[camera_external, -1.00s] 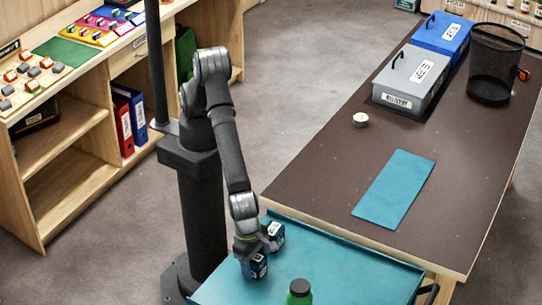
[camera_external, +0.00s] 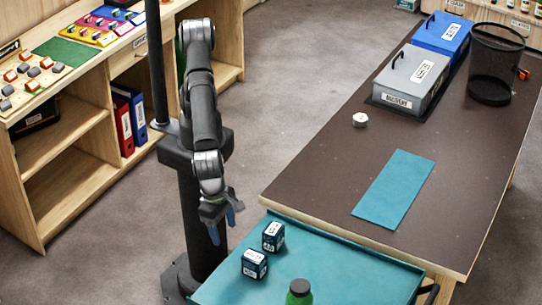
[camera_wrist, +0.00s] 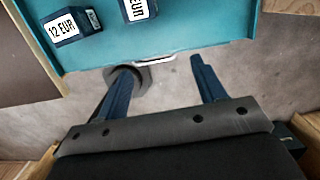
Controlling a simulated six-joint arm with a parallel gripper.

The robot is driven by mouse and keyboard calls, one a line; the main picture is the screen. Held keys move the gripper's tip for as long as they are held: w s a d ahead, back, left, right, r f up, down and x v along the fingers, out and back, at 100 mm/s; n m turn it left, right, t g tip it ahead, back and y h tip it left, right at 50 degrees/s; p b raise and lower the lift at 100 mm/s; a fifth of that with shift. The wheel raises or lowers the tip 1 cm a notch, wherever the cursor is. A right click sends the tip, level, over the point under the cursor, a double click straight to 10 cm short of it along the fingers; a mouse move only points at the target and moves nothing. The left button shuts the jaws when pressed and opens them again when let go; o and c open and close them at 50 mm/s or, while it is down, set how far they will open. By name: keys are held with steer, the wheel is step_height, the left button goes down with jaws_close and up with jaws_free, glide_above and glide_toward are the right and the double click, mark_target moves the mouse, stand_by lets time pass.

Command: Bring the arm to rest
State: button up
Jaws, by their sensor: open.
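My gripper (camera_external: 222,226) hangs beside my column in the external view, left of the teal tray. It is open and empty. In the wrist view its two blue fingers (camera_wrist: 165,80) stand apart over the floor, with nothing between them. Two dark blue boxes with white price labels stand apart on the teal tray (camera_external: 330,270): one farther back (camera_external: 273,236) and one nearer the front (camera_external: 255,264). Both also show at the top of the wrist view, one labelled 12 EUR (camera_wrist: 68,25).
A green bottle (camera_external: 299,293) stands at the tray's front. The brown table (camera_external: 330,165) holds a teal mat (camera_external: 394,190), a small white round item (camera_external: 360,119), grey (camera_external: 410,80) and blue (camera_external: 442,35) boxes and a black mesh bin (camera_external: 495,65). Shelves (camera_external: 65,140) stand at left.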

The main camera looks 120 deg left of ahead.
steer(key=w+a+n, duration=0.3)
steer(key=w+a, duration=0.7)
steer(key=a, duration=0.1)
steer(key=w+a+f+n, duration=0.1)
steer(key=w+a+n, duration=0.1)
steer(key=a, duration=1.1)
steer(key=w+a+f+n+y, duration=0.1)
steer(key=w+a+n, duration=0.2)
steer(key=a, duration=1)
steer(key=w+a+f+n, duration=0.1)
steer(key=w+a+n, duration=0.2)
steer(key=a, duration=1)
steer(key=w, duration=0.3)
steer(key=shift+g+y, duration=0.3)
steer(key=shift+g, duration=0.1)
steer(key=shift+w, duration=0.1)
